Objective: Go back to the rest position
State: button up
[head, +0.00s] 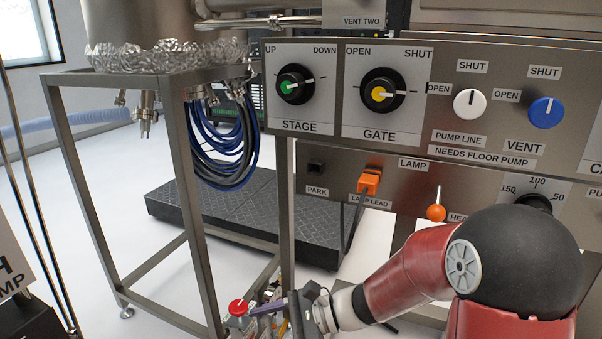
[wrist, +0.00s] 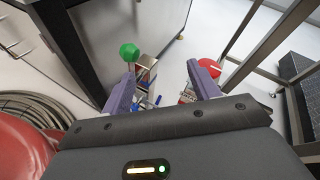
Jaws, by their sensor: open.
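My gripper (head: 262,308) is low at the bottom of the head view, left of my red and black arm, which reaches down and to the left. In the wrist view my gripper (wrist: 162,68) shows two purple fingers spread apart, with nothing held between them. A red round knob (head: 238,307) is just left of the fingers in the head view; it also shows beside the right finger in the wrist view (wrist: 207,68). A green ball (wrist: 129,52) appears by the left fingertip. Whether the fingers touch either one, I cannot tell.
A control panel carries the stage knob (head: 294,85), gate knob (head: 382,91), white pump line knob (head: 469,103) and blue vent knob (head: 546,112). An orange lamp plug (head: 369,181) sits below. A metal frame stand (head: 187,190) and a black platform (head: 250,215) stand left.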

jog(key=s+d+r+n+t+h, duration=0.2)
jog(key=s+d+r+n+h, duration=0.1)
jog(key=d, duration=0.4)
jog(key=s+d+r+n+t+h, duration=0.2)
jog(key=s+d+n+h, duration=0.3)
jog(key=d, duration=0.3)
jog(key=s+d+r+n+t+h, duration=0.2)
jog(key=s+d+r+n+h, duration=0.2)
jog(key=s+d+n+h, duration=0.1)
jog(key=shift+d+r+t+h+p, duration=0.3)
jog(key=shift+d+h, duration=0.5)
jog(key=shift+d, duration=0.45)
